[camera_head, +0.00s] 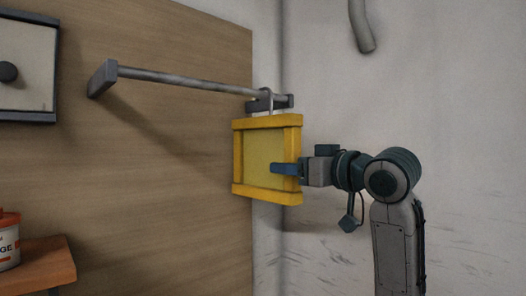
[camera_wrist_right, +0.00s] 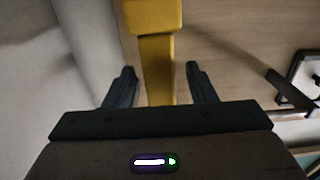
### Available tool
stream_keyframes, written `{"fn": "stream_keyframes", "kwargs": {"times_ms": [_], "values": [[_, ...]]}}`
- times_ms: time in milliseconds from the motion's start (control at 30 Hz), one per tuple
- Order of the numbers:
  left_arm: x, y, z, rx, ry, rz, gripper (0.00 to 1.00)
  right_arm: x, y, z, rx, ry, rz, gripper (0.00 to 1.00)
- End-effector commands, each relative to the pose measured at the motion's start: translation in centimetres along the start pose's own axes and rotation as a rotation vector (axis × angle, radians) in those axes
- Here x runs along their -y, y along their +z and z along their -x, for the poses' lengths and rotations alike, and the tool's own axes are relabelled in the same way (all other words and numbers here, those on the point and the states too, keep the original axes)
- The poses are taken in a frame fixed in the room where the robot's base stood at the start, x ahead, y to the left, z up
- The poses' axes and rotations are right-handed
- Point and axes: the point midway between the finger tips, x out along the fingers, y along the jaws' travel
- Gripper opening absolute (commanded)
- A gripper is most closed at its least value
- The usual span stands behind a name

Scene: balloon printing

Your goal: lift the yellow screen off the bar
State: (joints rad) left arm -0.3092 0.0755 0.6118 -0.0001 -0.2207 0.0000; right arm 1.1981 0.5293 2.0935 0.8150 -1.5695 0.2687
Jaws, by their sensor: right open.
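The yellow screen (camera_head: 267,152) is a square frame with a yellowish panel. In the head view it hangs by a hook from the right end of the metal bar (camera_head: 185,79). My right gripper (camera_head: 275,168) reaches in from the right, its fingers overlapping the frame's right side in that view. In the right wrist view, a yellow length of the frame (camera_wrist_right: 157,60) runs down between the two open fingers of my right gripper (camera_wrist_right: 160,82), with gaps on both sides. The left gripper is not in view.
The bar is fixed along a brown wooden wall panel (camera_head: 170,160). At the far left are a framed white board (camera_head: 27,65) and a wooden shelf (camera_head: 40,268) with a red and white tub (camera_head: 8,245). A grey pipe (camera_head: 361,25) is at the top. Space below the screen is clear.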

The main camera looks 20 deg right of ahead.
Motion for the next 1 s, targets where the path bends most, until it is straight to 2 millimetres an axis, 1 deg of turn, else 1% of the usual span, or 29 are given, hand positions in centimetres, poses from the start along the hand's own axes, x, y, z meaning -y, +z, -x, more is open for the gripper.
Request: {"fn": "stream_keyframes", "kwargs": {"times_ms": [33, 133, 233, 367, 567, 600, 667, 700, 833, 867, 1000], "values": [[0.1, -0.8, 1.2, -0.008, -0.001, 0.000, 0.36, 0.1, -0.3, -0.8, 0.003, -0.003, -0.004, 0.51], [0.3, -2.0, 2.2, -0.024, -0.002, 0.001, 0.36, 0.1, -0.1, -2.0, 0.003, -0.003, -0.003, 0.51], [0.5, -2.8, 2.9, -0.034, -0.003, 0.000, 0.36, 0.1, 0.0, -3.2, 0.002, -0.003, -0.004, 0.51], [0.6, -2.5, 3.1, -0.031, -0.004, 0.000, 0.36, 0.1, 0.2, -3.9, 0.000, -0.002, -0.002, 0.51], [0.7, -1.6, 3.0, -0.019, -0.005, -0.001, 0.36, 0.1, 0.3, -3.9, -0.001, -0.001, 0.000, 0.51], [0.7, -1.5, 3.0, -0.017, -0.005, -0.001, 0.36, 0.1, 0.3, -3.9, -0.001, -0.001, 0.000, 0.47], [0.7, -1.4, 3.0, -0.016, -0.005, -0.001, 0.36, 0.1, 0.3, -3.9, -0.001, -0.001, 0.000, 0.35], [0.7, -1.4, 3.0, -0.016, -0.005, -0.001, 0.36, 0.1, 0.3, -3.9, -0.001, -0.001, 0.000, 0.27], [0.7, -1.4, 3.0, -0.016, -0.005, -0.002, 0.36, 0.1, 0.3, -3.9, -0.001, -0.001, 0.000, 0.02], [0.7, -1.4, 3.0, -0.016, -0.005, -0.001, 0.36, 0.1, 0.3, -3.9, -0.001, -0.001, 0.000, 0.00], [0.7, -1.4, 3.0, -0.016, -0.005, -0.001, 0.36, 0.1, 0.3, -3.9, -0.002, -0.001, 0.000, 0.00]]}}
